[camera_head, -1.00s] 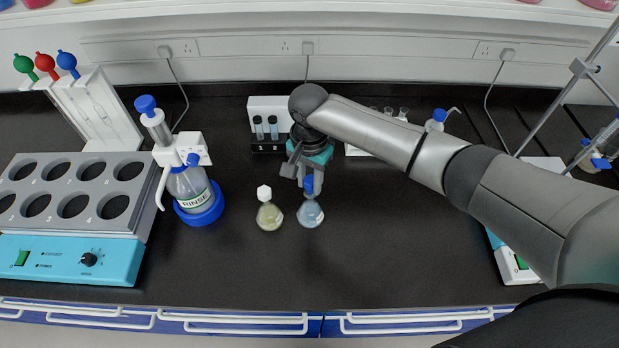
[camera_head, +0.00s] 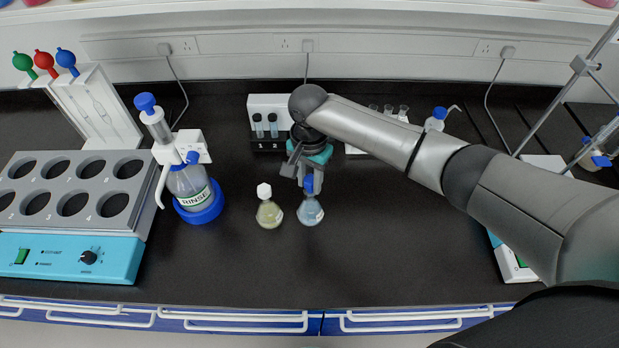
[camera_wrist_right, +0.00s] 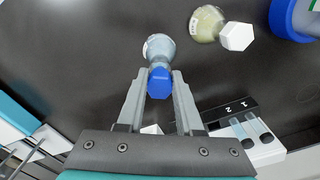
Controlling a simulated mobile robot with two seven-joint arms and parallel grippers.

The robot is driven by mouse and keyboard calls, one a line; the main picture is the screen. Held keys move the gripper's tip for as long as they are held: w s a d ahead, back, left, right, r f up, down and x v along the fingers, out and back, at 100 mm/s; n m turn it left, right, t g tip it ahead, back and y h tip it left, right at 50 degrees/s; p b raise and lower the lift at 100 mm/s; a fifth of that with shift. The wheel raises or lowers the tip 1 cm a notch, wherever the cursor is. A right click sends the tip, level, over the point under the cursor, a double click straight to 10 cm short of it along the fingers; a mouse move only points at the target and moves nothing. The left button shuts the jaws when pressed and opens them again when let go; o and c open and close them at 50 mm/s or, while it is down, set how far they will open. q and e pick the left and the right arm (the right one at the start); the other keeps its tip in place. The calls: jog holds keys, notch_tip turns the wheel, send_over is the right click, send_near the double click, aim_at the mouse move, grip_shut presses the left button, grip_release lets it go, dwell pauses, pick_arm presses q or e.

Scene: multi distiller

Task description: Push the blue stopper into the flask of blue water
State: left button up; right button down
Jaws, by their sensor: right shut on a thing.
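The flask of blue water (camera_head: 310,212) stands upright on the black bench near the middle, and it also shows in the right wrist view (camera_wrist_right: 158,47). The blue stopper (camera_head: 309,184) is at the mouth of this flask; in the right wrist view the stopper (camera_wrist_right: 160,82) lies between the fingertips. How deep it sits in the neck I cannot tell. My right gripper (camera_head: 304,177) is shut on the blue stopper, above the flask. My left gripper is not in view.
A flask of yellowish liquid with a white stopper (camera_head: 268,212) stands close on the left. The rinse bottle (camera_head: 190,190) and a grey block with holes (camera_head: 75,195) are further left. A vial rack (camera_head: 268,125) is behind. The bench front is clear.

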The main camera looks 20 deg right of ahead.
jog(key=shift+f+b, duration=0.3)
jog(key=shift+f, duration=0.5)
jog(key=shift+c, duration=2.4)
grip_release()
jog(key=shift+r, duration=0.1)
notch_tip(320, 180, up, 15)
jog(key=p, duration=0.1)
